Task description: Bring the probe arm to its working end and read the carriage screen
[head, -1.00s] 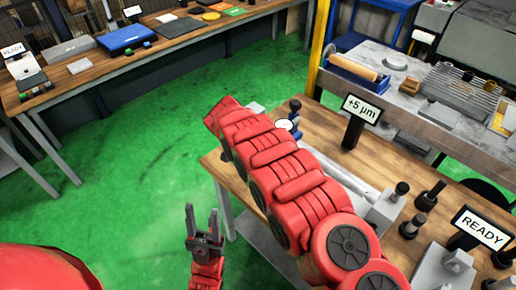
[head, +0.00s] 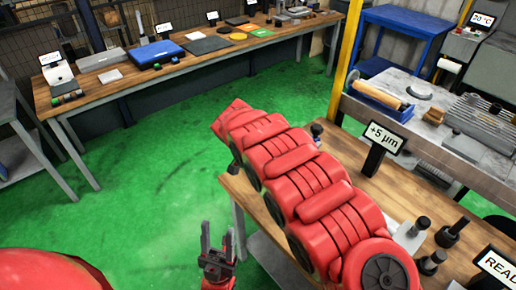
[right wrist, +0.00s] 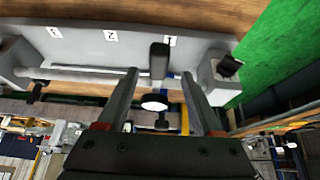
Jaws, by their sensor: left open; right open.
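A black-framed screen reading "+5 µm" (head: 383,138) stands on a dark post on the near bench. A second screen (head: 497,268), cut by the right edge, shows "READ". I cannot tell which is the carriage screen. In the right wrist view, my right gripper (right wrist: 158,80) is open, its fingers either side of a dark upright arm (right wrist: 159,62), perhaps the probe arm. A white round disc (right wrist: 154,103) shows below it; contact is unclear. Behind is a grey fixture (right wrist: 85,48) with numbered labels and a rail. My left gripper (head: 218,245) is open and empty, left of the bench.
My red right arm hides much of the near bench (head: 362,178) and its fixture. Black knobs (head: 452,232) stand at its right. A long bench (head: 150,82) with a blue case (head: 154,55) runs along the back. Green floor (head: 150,170) between is clear.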

